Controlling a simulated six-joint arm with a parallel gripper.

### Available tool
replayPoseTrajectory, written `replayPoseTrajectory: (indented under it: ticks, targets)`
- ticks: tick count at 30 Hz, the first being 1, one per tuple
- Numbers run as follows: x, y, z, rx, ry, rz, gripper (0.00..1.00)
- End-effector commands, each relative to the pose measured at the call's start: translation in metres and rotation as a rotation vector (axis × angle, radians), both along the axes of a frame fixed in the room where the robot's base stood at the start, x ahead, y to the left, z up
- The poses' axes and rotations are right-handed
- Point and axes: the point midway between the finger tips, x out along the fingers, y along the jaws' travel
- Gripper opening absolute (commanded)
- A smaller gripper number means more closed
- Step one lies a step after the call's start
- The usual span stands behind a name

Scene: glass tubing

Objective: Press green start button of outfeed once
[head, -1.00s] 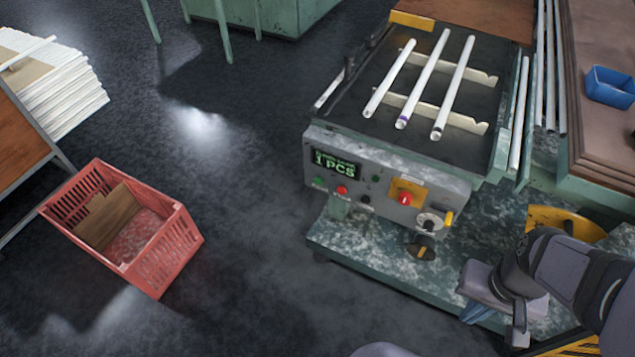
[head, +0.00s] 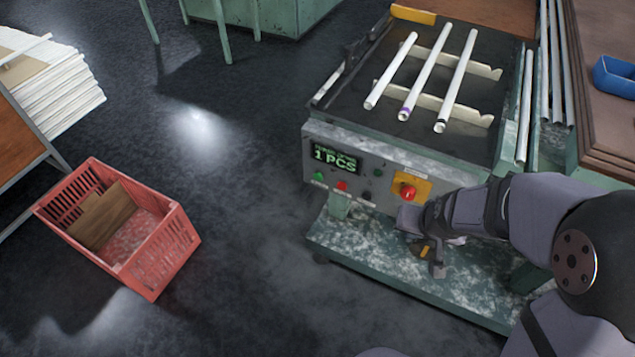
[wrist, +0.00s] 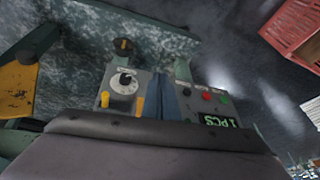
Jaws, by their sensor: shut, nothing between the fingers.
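The green start button (head: 319,176) sits at the lower left of the outfeed's grey control panel, below the lit display (head: 335,159) reading "1 PCS". A red button (head: 342,186) is just right of it. In the wrist view the green button (wrist: 224,100) shows beside the red button (wrist: 206,97), both uncovered. My gripper (head: 408,219) is in front of the panel's lower right part, right of the green button and apart from it. In the wrist view its blue-grey fingers (wrist: 170,98) are shut and empty. Part of the panel's lower right is hidden behind my arm.
A red emergency stop (head: 408,192) on a yellow plate is close to my gripper. A dark button (head: 366,197) lies between gripper and red button. Three white tubes (head: 424,72) lie on the machine top. A red crate (head: 165,250) stands on the floor at left.

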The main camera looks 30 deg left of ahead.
Motion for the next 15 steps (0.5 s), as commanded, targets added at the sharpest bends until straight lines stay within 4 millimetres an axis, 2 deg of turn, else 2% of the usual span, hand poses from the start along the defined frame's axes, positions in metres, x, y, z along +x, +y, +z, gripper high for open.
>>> replayPoseTrajectory:
  ticks: [1, 7, 11, 15]
  targets:
    - [0.008, 0.021, -0.015, 0.015, -0.03, 0.023, 0.0]
    - [0.034, 0.101, -0.047, 0.089, -0.173, 0.082, 0.0]
    - [0.04, 0.155, -0.068, 0.143, -0.267, 0.119, 0.0]
    - [0.037, 0.209, -0.09, 0.201, -0.367, 0.156, 0.0]
